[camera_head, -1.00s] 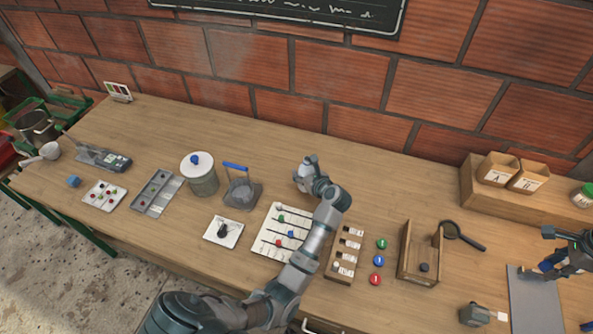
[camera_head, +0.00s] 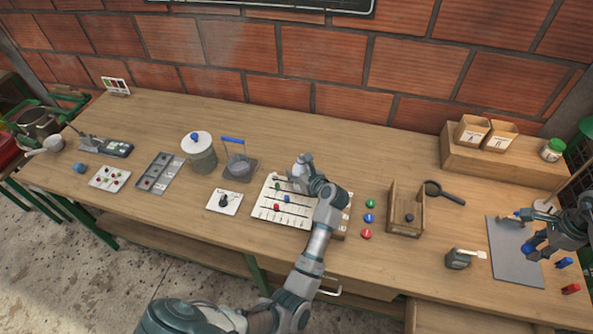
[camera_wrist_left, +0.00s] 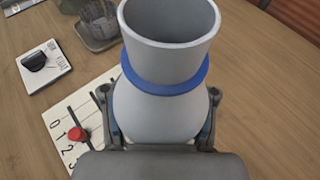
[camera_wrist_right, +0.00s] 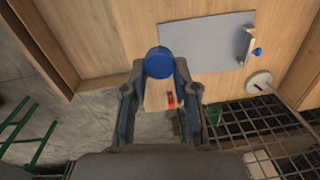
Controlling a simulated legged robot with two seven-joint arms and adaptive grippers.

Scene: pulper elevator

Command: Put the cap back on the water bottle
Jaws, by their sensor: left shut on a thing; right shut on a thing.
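The grey-white water bottle (camera_wrist_left: 168,85) has a wide uncapped mouth and a blue neck ring; in the head view it is a pale shape (camera_head: 300,167). My left gripper (camera_head: 307,174) is shut around its body, by the number board's far right corner. The blue cap (camera_wrist_right: 159,63) sits between the fingertips of my right gripper (camera_wrist_right: 160,72), which is shut on it. In the head view the cap (camera_head: 527,249) and my right gripper (camera_head: 533,244) are at the far right, over the grey mat. The cap is far from the bottle.
The number board (camera_head: 262,207) with coloured beads lies below the left hand. A wooden tray (camera_head: 392,215), magnifier (camera_head: 445,190) and grey mat (camera_head: 508,262) lie toward the right. The back middle is clear.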

